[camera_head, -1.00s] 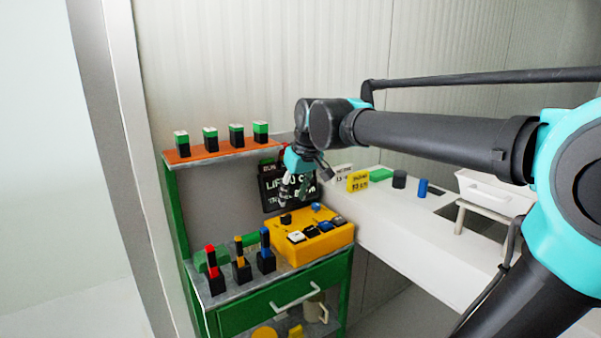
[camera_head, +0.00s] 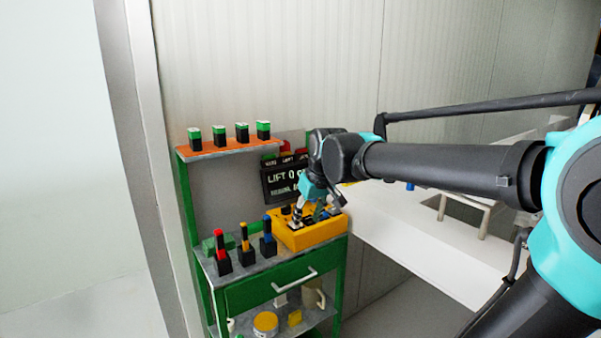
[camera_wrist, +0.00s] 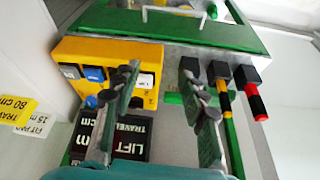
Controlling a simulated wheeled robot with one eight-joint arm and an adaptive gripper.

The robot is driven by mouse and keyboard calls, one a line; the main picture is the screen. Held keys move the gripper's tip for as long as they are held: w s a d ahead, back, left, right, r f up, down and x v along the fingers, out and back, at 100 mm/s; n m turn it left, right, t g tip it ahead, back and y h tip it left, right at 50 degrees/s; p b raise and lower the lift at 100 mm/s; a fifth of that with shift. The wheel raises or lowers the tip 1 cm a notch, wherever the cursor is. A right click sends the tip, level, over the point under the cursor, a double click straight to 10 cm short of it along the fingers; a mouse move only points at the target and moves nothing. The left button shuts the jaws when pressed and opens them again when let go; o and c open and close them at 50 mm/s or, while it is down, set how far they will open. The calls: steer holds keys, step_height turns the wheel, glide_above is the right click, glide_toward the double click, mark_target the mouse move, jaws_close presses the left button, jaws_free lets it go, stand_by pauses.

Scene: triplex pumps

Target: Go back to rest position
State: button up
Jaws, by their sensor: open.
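My gripper (camera_head: 309,212) is over the yellow control box (camera_head: 318,234) on the green workbench, in front of the dark LIFT display (camera_head: 283,180). In the wrist view its two fingers (camera_wrist: 163,100) are spread apart with nothing between them. The yellow box (camera_wrist: 72,60), with blue, white and dark buttons, lies beyond the left finger. The LIFT display (camera_wrist: 128,140) shows between and below the fingers. In the head view my gripper hides part of the box's buttons and of the display; whether it touches the box cannot be told.
Red, yellow and blue-topped black pieces (camera_head: 245,250) stand left of the box. Several green-topped black blocks (camera_head: 220,136) stand on the orange upper shelf (camera_head: 188,153). A white counter (camera_head: 400,235) extends right. Lower shelf items include a yellow can (camera_head: 265,322). Wall panels stand behind.

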steer(key=s+d+f+m+h, duration=0.1)
steer(key=s+d+f+m, duration=0.1)
steer(key=s+d+f, duration=0.5)
steer(key=s+d+f+m+h, duration=0.1)
steer(key=s+d+f+m, duration=0.2)
steer(key=s+d+f, duration=0.4)
steer(key=d+f, duration=0.3)
steer(key=f, duration=0.5)
steer(key=shift+s, duration=0.4)
steer(key=shift+d, duration=0.1)
